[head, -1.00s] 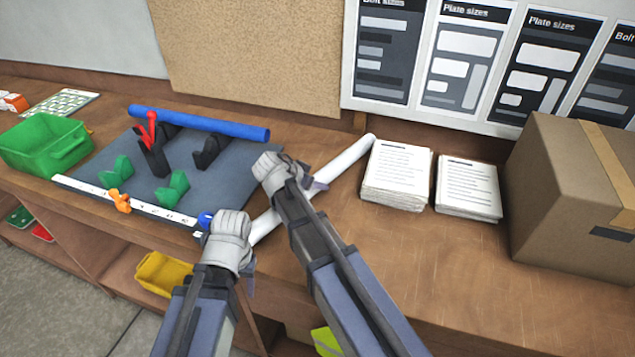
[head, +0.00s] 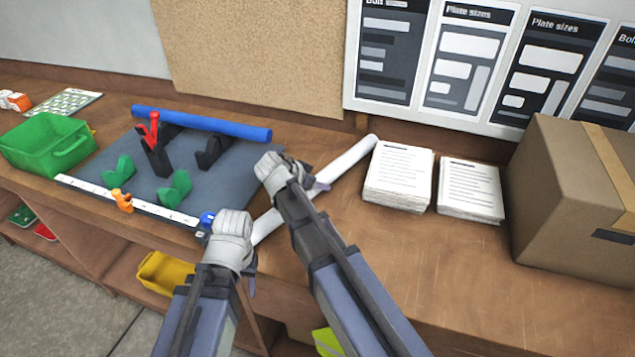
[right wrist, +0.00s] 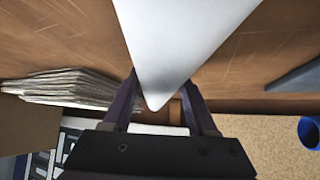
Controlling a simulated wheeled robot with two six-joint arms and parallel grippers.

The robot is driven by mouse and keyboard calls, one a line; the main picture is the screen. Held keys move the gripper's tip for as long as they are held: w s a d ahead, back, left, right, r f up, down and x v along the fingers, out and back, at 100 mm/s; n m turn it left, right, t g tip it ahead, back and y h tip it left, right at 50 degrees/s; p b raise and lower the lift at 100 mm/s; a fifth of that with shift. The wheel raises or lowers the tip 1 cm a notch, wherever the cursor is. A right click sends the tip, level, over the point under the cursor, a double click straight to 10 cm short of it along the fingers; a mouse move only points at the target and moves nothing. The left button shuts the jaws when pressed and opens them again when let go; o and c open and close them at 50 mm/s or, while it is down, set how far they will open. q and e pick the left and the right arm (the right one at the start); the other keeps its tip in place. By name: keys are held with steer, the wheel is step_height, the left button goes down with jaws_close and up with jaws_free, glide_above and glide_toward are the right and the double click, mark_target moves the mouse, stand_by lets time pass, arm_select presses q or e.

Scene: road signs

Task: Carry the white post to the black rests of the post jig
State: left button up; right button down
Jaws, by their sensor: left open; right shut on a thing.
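The white post (head: 345,162) lies slanted over the bench in the head view, its far end by the paper stacks. My right gripper (head: 305,188) is shut on it. In the right wrist view the post (right wrist: 180,45) sits between the purple fingers (right wrist: 160,102). My left gripper (head: 248,262) is open at the post's near end; its fingers are mostly hidden. The post jig (head: 232,181) is a dark grey board left of my grippers. Its black rests (head: 214,151) stand toward the back, one partly behind a red-topped black upright (head: 156,157).
Green rests (head: 174,188) and a white ruler strip (head: 150,207) with an orange piece (head: 122,200) are on the jig's front. A blue post (head: 205,124) lies along its back. A green bin (head: 45,145), paper stacks (head: 398,178) and a cardboard box (head: 570,190) flank the area.

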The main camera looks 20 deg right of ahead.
step_height(320, 180, up, 10)
steer(key=p, duration=0.9)
steer(key=shift+p, duration=0.3)
steer(key=shift+f, duration=0.1)
